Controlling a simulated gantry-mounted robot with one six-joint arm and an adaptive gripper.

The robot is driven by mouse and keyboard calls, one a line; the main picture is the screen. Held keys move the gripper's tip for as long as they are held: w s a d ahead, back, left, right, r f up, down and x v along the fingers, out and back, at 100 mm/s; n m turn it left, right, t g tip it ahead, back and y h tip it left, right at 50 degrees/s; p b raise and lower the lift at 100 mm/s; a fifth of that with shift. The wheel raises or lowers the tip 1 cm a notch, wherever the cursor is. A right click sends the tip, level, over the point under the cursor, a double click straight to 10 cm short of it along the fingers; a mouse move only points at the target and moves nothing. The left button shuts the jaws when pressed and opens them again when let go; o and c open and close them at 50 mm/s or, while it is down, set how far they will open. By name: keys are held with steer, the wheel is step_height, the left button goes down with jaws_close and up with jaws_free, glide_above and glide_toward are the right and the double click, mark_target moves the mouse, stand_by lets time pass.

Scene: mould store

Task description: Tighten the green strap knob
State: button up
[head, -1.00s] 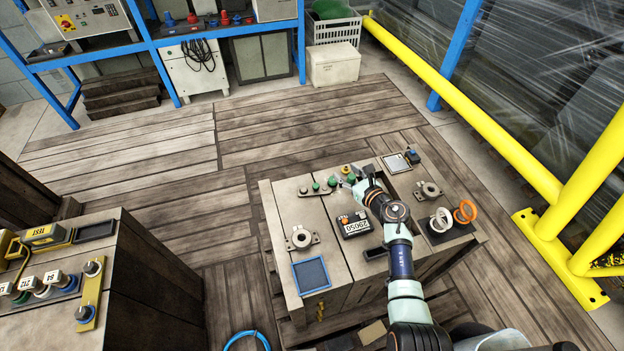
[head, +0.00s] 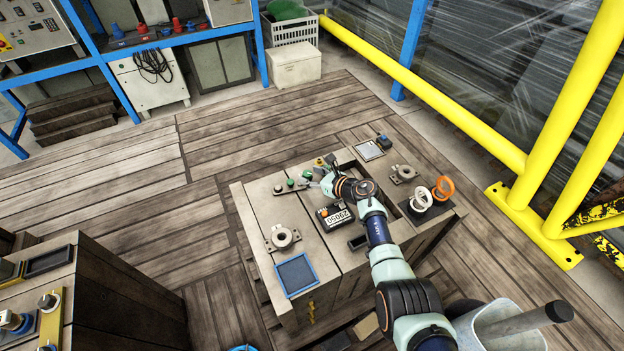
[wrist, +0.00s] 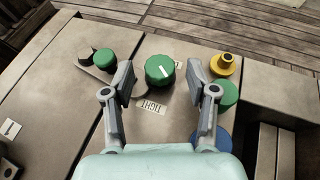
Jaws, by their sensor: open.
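A green knob (wrist: 159,69) with a white line on its top stands between the fingers of my gripper (wrist: 159,79) in the wrist view. The fingers are open, one on each side, with gaps to the knob. A small label reading "TIGHT" (wrist: 150,107) lies just below it, upside down. A second green knob (wrist: 103,58) on a metal strap is at the left, and another green round part (wrist: 228,93) is at the right. In the head view my gripper (head: 322,181) is over the far part of the wooden-sided bench (head: 325,258), beside small green knobs (head: 291,183).
A yellow knob (wrist: 222,65) and a partly hidden blue one (wrist: 211,138) are close to the right finger. The bench also carries a black numbered box (head: 336,215), a blue-edged tray (head: 297,275) and an orange ring (head: 444,187). A yellow rail (head: 440,95) runs at the right.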

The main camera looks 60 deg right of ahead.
jaws_close()
steer(key=shift+r, duration=0.1)
steer(key=shift+a+p, duration=0.1)
steer(key=shift+p, duration=0.4)
steer(key=m+h+p, duration=0.1)
steer(key=p, duration=0.2)
steer(key=shift+a+r+m+g+h, duration=0.2)
steer(key=shift+a+m+g+h, duration=0.05)
steer(key=shift+m+g+h, duration=0.15)
steer(key=m+h+p, duration=0.1)
steer(key=m+g+h+p, duration=0.1)
steer(key=p, duration=0.1)
steer(key=shift+w+a+p, duration=0.2)
steer(key=shift+w+p, duration=0.05)
steer(key=shift+p, duration=0.05)
steer(key=m+g+h, duration=0.1)
steer(key=m+g+h+p, duration=0.1)
steer(key=shift+w+a+f+m, duration=0.1)
steer(key=shift+w+f+m, duration=0.1)
steer(key=shift+m, duration=0.2)
steer(key=shift+a+f+m+g+h, duration=0.1)
steer(key=shift+f+m+g+h, duration=0.05)
steer(key=shift+m+g+h, duration=1)
steer(key=shift+g, duration=0.35)
